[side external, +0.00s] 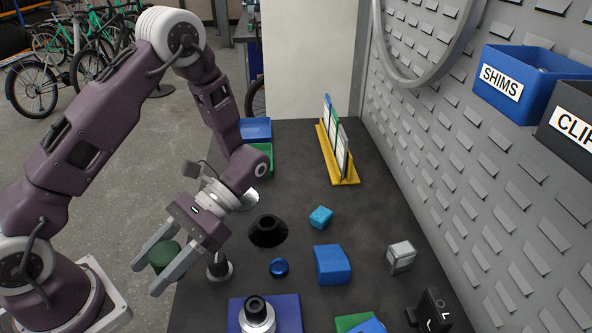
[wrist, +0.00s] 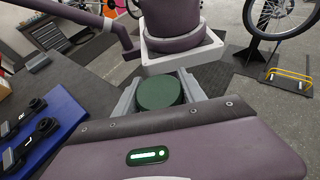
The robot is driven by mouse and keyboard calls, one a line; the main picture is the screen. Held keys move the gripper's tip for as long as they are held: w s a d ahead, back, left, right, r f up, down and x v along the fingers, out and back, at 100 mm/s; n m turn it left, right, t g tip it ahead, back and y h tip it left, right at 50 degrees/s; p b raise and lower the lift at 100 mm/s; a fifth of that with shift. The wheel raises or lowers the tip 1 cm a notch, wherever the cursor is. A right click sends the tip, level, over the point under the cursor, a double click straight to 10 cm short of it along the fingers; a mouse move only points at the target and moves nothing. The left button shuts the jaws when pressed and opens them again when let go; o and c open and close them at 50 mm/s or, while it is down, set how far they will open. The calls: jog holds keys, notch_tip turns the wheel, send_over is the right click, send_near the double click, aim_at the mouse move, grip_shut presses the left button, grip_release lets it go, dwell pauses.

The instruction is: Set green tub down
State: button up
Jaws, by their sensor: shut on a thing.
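The green tub (side external: 163,256) is a short dark-green round piece held between the two grey fingers of my gripper (side external: 147,278). In the wrist view the tub (wrist: 160,92) shows its flat round top, with a grey finger on each side. My gripper is shut on it. In the side view the tub appears off the left edge of the dark table (side external: 300,196), held up with nothing seen touching its underside. Its lower part is partly hidden by the near finger.
On the table stand a black flared piece (side external: 268,232), a blue ring (side external: 279,267), a blue block (side external: 332,265), a cyan cube (side external: 320,217) and a grey box (side external: 401,257). A yellow rack (side external: 344,180) stands farther back. Bare table lies between them.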

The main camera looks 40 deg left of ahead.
jog(key=w+a+r+m+t+y, duration=0.15)
jog(key=a+m+t+y, duration=0.25)
jog(key=a+m+y, duration=0.45)
jog(key=w+a+r+m+t+y, duration=0.2)
jog(key=w+a+m+t+y, duration=0.2)
jog(key=w+m+t, duration=0.4)
jog(key=w+d+r+m+t+h, duration=0.25)
jog(key=w+d+m+t, duration=0.4)
jog(key=w, duration=0.35)
jog(key=w+d+r+m+t+h, duration=0.2)
jog(key=w+d+m+t+h, duration=0.4)
jog(key=w, duration=0.5)
jog(key=y, duration=0.3)
send_over(297, 165)
notch_tip(297, 165, down, 7)
jog(key=shift+n, duration=0.4)
notch_tip(297, 165, down, 10)
jog(key=shift+a+f, duration=0.15)
jog(key=shift+f, duration=0.1)
